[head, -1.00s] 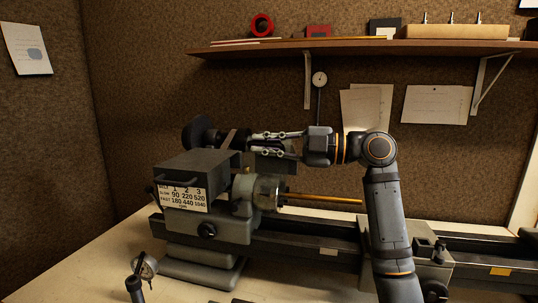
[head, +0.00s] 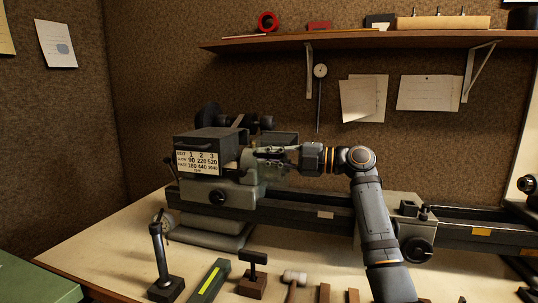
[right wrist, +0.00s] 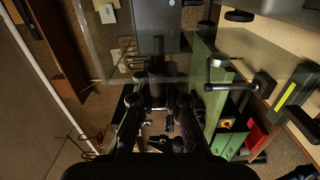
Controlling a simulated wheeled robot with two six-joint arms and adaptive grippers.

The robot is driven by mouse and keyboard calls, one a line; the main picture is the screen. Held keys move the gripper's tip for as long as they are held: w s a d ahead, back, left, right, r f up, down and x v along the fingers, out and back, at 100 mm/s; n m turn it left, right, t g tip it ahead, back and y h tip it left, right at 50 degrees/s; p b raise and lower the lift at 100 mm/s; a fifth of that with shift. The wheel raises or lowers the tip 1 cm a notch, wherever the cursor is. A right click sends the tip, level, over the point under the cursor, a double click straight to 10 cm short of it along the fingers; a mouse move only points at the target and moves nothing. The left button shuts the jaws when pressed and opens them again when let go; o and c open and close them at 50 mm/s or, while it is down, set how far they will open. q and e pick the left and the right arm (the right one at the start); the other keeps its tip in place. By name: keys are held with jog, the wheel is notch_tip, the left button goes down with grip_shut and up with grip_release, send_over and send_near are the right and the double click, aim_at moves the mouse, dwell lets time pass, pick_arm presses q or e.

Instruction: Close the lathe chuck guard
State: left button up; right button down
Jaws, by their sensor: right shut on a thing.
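The lathe headstock (head: 222,190), with its grey cover and speed plate, stands at the left end of the lathe. The clear chuck guard (head: 272,171) appears lowered over the chuck area at its right side. My right gripper (head: 264,155) is at the guard, reaching in from the right with its fingers closed. In the right wrist view, the guard's clear pane (right wrist: 108,52) spreads to the left, and a dark piece that looks like its handle (right wrist: 157,68) is between the fingers. The chuck is mostly hidden behind the guard and gripper. My left gripper is not in view.
The lathe bed (head: 315,208) runs right to the carriage (head: 412,236). A shelf (head: 350,39) hangs above. Bare bench lies at front left.

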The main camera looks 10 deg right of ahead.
jog(key=shift+f, duration=0.2)
jog(key=c, duration=1.4)
grip_release()
jog(key=shift+w, duration=0.15)
jog(key=shift+d, duration=0.1)
jog(key=v, duration=1.2)
